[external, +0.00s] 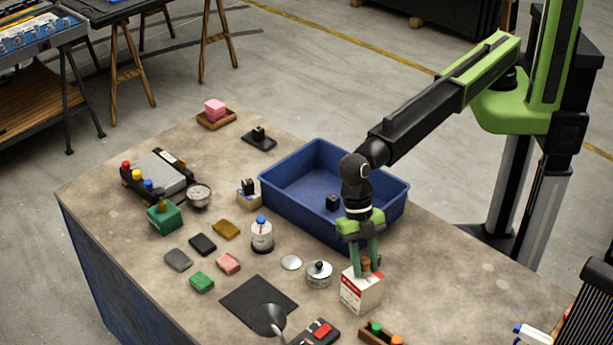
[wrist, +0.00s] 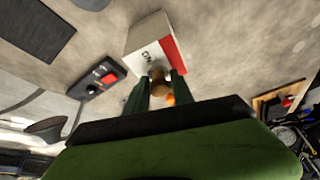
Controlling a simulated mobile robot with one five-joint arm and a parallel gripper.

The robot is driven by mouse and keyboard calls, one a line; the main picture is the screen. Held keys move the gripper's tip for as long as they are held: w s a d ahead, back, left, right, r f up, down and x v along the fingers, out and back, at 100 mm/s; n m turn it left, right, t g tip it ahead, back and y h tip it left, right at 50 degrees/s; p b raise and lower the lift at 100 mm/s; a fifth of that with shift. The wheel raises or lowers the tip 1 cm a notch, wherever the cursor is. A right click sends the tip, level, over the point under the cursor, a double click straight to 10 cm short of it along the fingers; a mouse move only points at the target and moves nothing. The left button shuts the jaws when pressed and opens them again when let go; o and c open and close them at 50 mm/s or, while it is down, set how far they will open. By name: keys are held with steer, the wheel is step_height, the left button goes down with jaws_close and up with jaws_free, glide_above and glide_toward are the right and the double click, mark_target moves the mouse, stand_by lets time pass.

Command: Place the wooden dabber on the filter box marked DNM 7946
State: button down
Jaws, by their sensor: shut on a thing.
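The filter box (external: 361,292) is a white carton with a red band, standing upright on the table below my gripper. In the wrist view the box (wrist: 149,40) shows part of a dark marking, "DN"; the number cannot be read. My gripper (external: 367,266) points down over the box and is shut on the wooden dabber (external: 366,264). The dabber's round brown end (wrist: 159,86) shows between the fingers in the wrist view. The dabber is at the top of the box; whether it touches the box I cannot tell, as the fingers partly hide it.
A blue bin (external: 283,211) stands behind the box, with a small black object inside. A lidded metal tin (external: 319,275) is close to the left of the box. A wooden tray with coloured knobs (external: 380,333) and a red-buttoned control box (external: 318,332) lie in front. Table right of the box is clear.

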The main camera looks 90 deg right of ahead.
steer(key=shift+f, duration=0.25)
steer(key=c, duration=1.1)
jaws_free()
steer(key=shift+r, duration=0.15)
steer(key=shift+r, duration=0.3)
steer(key=p+v, duration=1.1)
steer(key=shift+w+d+r, duration=0.1)
steer(key=shift+d+r, duration=0.1)
steer(key=shift+r, duration=0.1)
